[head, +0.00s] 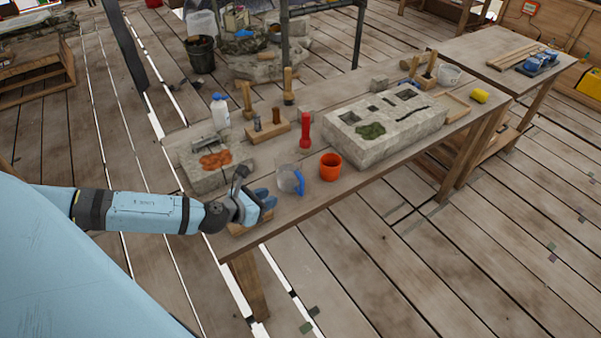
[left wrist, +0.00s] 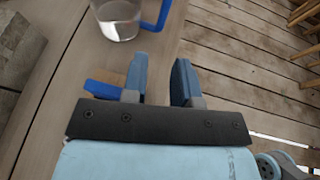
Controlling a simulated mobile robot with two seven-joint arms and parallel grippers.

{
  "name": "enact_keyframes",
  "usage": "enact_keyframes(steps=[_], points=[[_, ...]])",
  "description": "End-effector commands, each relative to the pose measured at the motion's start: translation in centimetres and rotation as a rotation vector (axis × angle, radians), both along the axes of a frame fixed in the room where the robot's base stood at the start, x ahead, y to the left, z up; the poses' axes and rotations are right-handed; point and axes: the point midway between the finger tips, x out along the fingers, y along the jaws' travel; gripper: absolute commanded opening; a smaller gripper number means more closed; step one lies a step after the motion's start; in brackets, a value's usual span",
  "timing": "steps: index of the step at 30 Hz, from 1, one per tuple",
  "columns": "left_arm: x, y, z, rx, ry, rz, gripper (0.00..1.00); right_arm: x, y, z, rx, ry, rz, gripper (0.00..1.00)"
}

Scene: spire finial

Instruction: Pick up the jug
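The jug (head: 289,179) is clear with a blue handle and stands upright on the wooden table (head: 345,187), near its front edge. In the left wrist view the jug (left wrist: 116,20) is at the top, cut off by the frame, with its blue handle on its right side. My left gripper (head: 268,199) is just left of the jug in the head view. In the left wrist view its two blue fingers (left wrist: 163,75) are apart with nothing between them, and the jug lies beyond their tips. My right gripper is not in view.
An orange cup (head: 330,166) stands right of the jug, and a red torch-like object (head: 304,131) stands behind. A large carved stone block (head: 387,127) fills the table's middle. A blue object (left wrist: 105,90) lies beside the left gripper. Open floor lies in front of the table.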

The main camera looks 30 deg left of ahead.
Motion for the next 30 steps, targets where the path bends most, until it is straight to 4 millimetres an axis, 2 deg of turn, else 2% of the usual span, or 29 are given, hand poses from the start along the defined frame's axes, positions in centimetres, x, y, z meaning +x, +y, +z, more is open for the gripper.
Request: enact_keyframes(steps=[5, 12, 20, 30], points=[[2.2, -0.5, -0.6, 0.006, -0.005, -0.002, 0.27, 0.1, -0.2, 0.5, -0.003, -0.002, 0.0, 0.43], [6.3, -1.4, -2.5, 0.005, -0.004, 0.0, 0.27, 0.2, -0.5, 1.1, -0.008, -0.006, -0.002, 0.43], [8.1, -1.9, -3.3, 0.006, -0.002, -0.001, 0.27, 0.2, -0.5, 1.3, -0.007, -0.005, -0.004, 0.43], [12.1, -3.1, -4.9, 0.003, -0.002, -0.002, 0.27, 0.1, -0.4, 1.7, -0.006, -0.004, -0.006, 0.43]])
